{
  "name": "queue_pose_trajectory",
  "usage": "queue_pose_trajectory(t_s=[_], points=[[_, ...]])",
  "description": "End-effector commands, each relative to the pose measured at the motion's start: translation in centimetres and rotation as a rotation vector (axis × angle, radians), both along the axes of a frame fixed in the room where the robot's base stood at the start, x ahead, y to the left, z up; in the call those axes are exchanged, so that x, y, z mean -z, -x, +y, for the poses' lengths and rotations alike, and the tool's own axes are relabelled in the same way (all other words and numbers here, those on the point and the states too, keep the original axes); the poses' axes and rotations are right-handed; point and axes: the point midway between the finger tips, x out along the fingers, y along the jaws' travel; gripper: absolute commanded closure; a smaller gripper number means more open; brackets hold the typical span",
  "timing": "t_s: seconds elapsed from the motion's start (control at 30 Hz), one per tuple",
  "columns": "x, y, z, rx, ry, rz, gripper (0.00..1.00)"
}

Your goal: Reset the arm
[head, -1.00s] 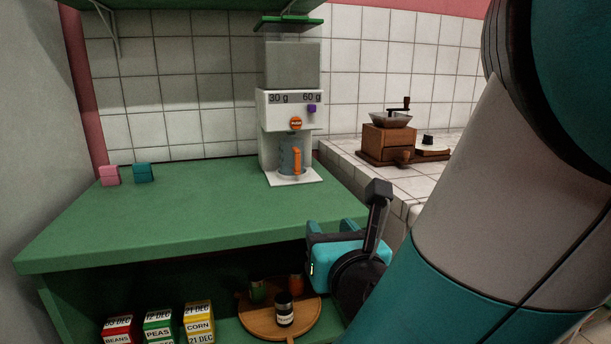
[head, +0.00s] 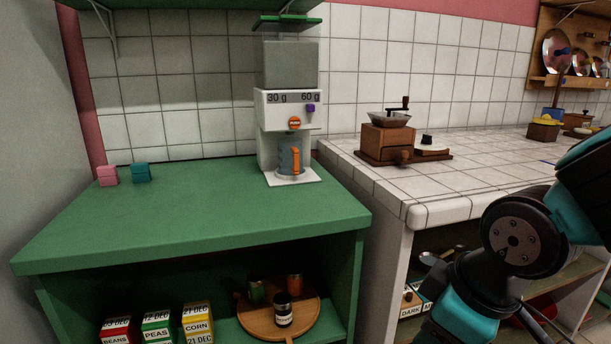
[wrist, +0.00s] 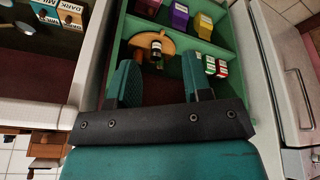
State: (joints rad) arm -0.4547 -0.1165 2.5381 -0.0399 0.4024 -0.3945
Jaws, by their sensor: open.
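In the wrist view my gripper (wrist: 158,88) is open, with two teal fingers spread apart and nothing between them. Past the fingers is the green shelf, with a round wooden board (wrist: 171,46) and a dark jar (wrist: 156,50) on it. In the head view my arm is folded low at the right, in front of the tiled counter. The gripper's fingers are not seen there. The round wooden board (head: 252,327) stands on the lower green shelf with a dark jar (head: 283,312) and two other small containers on it.
A white dispenser (head: 289,107) with a jug (head: 287,160) stands on the green top (head: 200,210). Pink (head: 107,176) and teal (head: 141,173) blocks are at its back left. A wooden grinder (head: 387,144) is on the tiled counter (head: 470,175). Boxes (head: 157,327) stand on the lower shelf.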

Motion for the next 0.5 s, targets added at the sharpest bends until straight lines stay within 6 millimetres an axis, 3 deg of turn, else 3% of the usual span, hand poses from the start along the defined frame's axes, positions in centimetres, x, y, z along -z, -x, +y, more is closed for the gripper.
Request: queue_pose_trajectory(t_s=[0.27,0.3,0.5], points=[[-4.6,8.2,1.1,0.204,-0.229,0.33,0.55],[-6.5,8.1,1.2,0.2,-0.226,0.333,0.55],[-11.4,8.0,1.3,0.196,-0.222,0.331,0.55]])
